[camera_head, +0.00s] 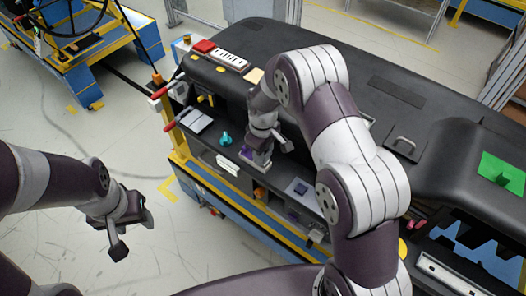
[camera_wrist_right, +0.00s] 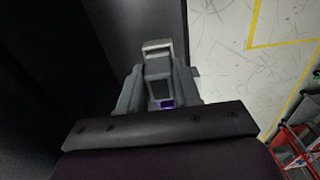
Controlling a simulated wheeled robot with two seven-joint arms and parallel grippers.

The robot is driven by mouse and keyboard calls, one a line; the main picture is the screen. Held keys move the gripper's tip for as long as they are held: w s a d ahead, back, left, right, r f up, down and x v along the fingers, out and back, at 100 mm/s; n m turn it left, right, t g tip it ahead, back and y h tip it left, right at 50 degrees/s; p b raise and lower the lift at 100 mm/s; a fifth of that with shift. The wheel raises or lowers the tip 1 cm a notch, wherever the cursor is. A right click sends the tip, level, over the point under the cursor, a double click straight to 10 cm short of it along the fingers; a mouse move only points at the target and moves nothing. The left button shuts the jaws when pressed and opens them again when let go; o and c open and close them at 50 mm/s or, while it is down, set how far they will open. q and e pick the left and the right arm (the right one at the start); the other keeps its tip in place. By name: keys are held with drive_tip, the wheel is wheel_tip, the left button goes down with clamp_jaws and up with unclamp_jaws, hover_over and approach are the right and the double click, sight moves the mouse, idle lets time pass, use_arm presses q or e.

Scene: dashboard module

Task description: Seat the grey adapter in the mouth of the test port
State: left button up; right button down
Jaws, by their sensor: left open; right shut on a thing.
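My right gripper (camera_head: 258,160) is shut in front of the dark dashboard module, just above its lower shelf. In the right wrist view a grey block (camera_wrist_right: 158,68) with a pale end sits between its fingers; it looks like the grey adapter. In the head view the gripper mostly hides it. My left gripper (camera_head: 130,232) is open and empty over the floor, well left of the module.
The dashboard module (camera_head: 345,65) fills the right side. A teal piece (camera_head: 224,138) and a pale tablet-like plate (camera_head: 196,120) lie on its shelf. A red-handled clamp (camera_head: 165,105) stands at its left end. A green pad (camera_head: 503,170) lies far right. Floor between arms is clear.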

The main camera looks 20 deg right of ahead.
drive_tip(key=shift+f+b, duration=0.55)
drive_tip(key=shift+f, duration=0.35)
drive_tip(key=c, duration=0.7)
unclamp_jaws()
drive_tip(key=shift+r, duration=0.1)
wheel_tip(320, 180, up, 9)
drive_tip(key=b, duration=0.3)
drive_tip(key=shift+r, duration=0.2)
wheel_tip(320, 180, up, 2)
drive_tip(key=shift+r+p, duration=0.1)
drive_tip(key=shift+p, duration=0.3)
drive_tip(key=shift+r, duration=0.5)
